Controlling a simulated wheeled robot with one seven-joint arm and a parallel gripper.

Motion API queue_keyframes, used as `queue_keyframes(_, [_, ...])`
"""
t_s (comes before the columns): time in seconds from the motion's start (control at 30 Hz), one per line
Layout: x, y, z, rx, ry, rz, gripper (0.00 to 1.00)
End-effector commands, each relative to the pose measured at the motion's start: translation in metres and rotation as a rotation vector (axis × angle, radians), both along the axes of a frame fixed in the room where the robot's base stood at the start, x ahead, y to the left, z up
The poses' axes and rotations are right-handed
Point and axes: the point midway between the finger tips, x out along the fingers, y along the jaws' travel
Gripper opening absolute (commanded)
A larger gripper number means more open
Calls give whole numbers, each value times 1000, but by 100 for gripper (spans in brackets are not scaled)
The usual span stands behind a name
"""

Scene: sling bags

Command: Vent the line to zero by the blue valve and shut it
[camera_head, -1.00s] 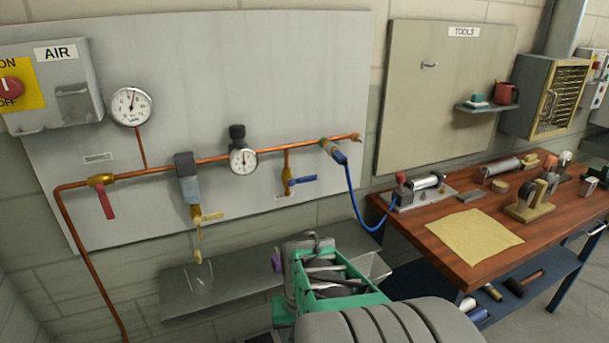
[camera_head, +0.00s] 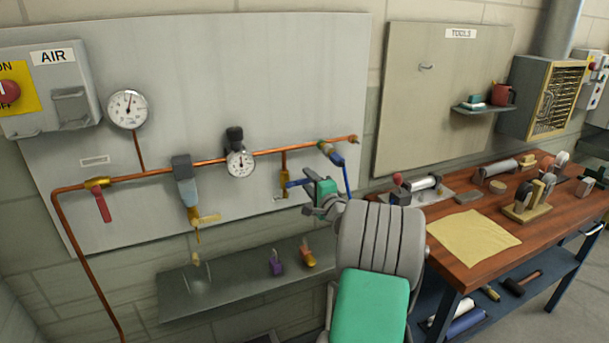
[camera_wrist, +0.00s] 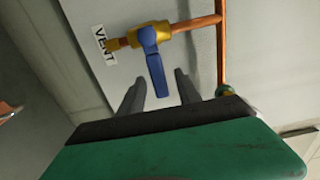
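The blue valve has a brass body (camera_wrist: 150,33) on a copper drop pipe (camera_head: 284,160). Its blue lever (camera_wrist: 157,70) lies crosswise to that pipe; in the head view my gripper partly hides it. A VENT label (camera_wrist: 105,45) is beside the valve outlet. My gripper (camera_wrist: 160,77) is open, one finger on each side of the lever's free end, with gaps showing. In the head view my gripper (camera_head: 306,184) is just right of the valve. The large gauge (camera_head: 127,108) has its needle pointing roughly up; its numbers are too small to read. The regulator gauge (camera_head: 240,163) is also unreadable.
A red lever valve (camera_head: 102,204) and a filter with a yellow lever (camera_head: 206,219) are left along the pipe. A blue hose (camera_head: 347,177) hangs close to my gripper. A shelf (camera_head: 230,287) below holds purple and orange padlocks. The workbench (camera_head: 465,265) stands right.

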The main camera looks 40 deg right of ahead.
Motion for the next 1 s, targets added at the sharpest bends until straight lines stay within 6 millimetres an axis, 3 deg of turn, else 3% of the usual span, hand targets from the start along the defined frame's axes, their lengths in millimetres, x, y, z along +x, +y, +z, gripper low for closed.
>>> queue_keyframes(0.2, [32, -9, 1, -2, 2, 2, 40])
queue_keyframes(0.5, [36, -10, 0, -1, 2, 0, 39])
queue_keyframes(1.0, [35, -10, 0, -2, 3, 0, 0])
